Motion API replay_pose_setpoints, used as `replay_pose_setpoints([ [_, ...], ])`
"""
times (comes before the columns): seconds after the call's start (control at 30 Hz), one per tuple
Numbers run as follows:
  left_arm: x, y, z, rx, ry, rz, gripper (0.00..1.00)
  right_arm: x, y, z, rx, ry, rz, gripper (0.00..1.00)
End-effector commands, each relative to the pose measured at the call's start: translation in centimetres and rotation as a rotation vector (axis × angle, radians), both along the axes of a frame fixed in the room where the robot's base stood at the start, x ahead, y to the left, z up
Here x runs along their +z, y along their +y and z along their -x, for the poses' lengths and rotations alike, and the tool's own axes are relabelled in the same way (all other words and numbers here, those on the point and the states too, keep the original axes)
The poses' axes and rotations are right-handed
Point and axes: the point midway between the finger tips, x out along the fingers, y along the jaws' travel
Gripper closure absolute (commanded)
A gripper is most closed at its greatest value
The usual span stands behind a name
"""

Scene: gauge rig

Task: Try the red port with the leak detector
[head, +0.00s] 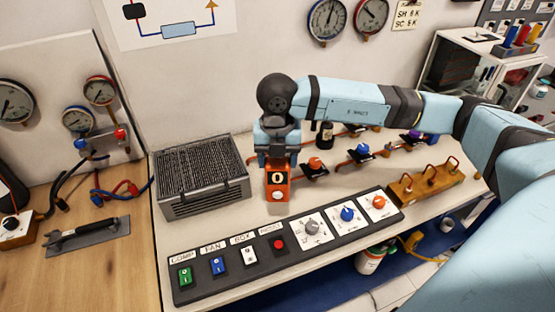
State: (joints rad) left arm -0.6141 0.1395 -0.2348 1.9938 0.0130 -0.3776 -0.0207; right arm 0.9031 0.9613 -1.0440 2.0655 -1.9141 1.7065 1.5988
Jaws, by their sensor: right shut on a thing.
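My right gripper (274,152) points down and is shut on the leak detector (277,194), an orange-red box with a dark display reading 0 and a pale round button below. The detector hangs upright over the white bench, just right of the grey finned unit. The red port (315,163) is an orange-red cap on a dark fitting, close to the right of the detector and apart from it in this view. A blue-capped port (362,150) and a purple-capped port (414,135) stand further right along copper pipe. My left gripper is out of view.
A switch panel (322,242) with knobs runs along the bench front. The finned unit (201,173) stands left. A wooden block with copper loops (427,184) is at right. A dark bottle (324,134) stands behind the red port. Gauges and hoses are at far left.

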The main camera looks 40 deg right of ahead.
Motion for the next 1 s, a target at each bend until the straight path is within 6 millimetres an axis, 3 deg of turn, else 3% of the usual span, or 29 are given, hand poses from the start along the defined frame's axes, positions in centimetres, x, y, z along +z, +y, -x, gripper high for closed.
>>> replay_pose_setpoints([
  [0.6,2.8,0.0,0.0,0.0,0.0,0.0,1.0,5.2,0.0,0.0,0.0,-0.002,-0.001,0.91],
  [1.0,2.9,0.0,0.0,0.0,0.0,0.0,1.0,5.6,0.0,0.0,0.0,-0.001,-0.001,0.91],
])
